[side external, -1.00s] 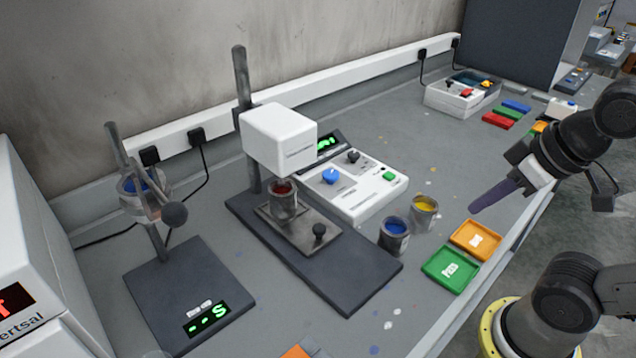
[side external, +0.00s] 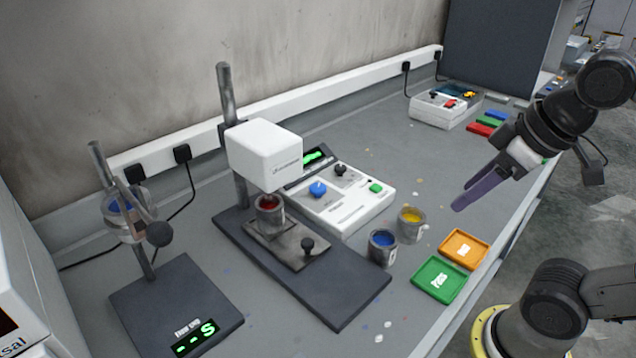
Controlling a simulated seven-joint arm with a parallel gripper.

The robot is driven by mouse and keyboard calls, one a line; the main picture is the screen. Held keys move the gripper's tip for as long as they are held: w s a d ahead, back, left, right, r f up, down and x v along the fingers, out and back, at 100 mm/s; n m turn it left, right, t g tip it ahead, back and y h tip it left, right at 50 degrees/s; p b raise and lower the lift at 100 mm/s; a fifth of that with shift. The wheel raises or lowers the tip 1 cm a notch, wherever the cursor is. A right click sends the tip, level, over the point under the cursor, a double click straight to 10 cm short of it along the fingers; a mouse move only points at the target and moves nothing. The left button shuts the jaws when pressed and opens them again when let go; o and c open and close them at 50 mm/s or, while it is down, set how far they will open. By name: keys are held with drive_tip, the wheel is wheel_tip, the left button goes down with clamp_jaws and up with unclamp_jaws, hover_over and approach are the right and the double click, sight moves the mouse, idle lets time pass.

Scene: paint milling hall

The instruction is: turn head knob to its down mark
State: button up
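The white mixer head (side external: 264,154) is mounted on a dark post above a metal cup of red paint (side external: 269,207). Beside it on the bench is a white control box (side external: 345,212). The box carries a blue knob (side external: 318,189), a black knob (side external: 341,170), a green button (side external: 376,188) and a lit green display (side external: 314,155). I cannot read which knob is labelled for the head, nor the marks around them. My gripper (side external: 461,197) is in the air at the right, clear of the box. Its purple fingers look apart, with nothing between them.
Green (side external: 439,279) and orange (side external: 464,249) trays lie at the front edge. Another small black knob (side external: 308,245) is on the mixer's plate.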

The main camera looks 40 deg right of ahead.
drive_tip(key=o, duration=0.3)
drive_tip(key=shift+n+g, duration=0.4)
drive_tip(key=shift+n, duration=0.3)
drive_tip(key=w+r, duration=0.7)
drive_tip(key=shift+w+r, duration=0.15)
drive_tip(key=shift+w, duration=0.15)
drive_tip(key=n+g, duration=0.2)
drive_tip(key=g, duration=0.3)
hover_over(318, 187)
wheel_tip(318, 187, down, 10)
wheel_tip(318, 187, down, 14)
drive_tip(key=shift+r, duration=0.1)
clamp_jaws()
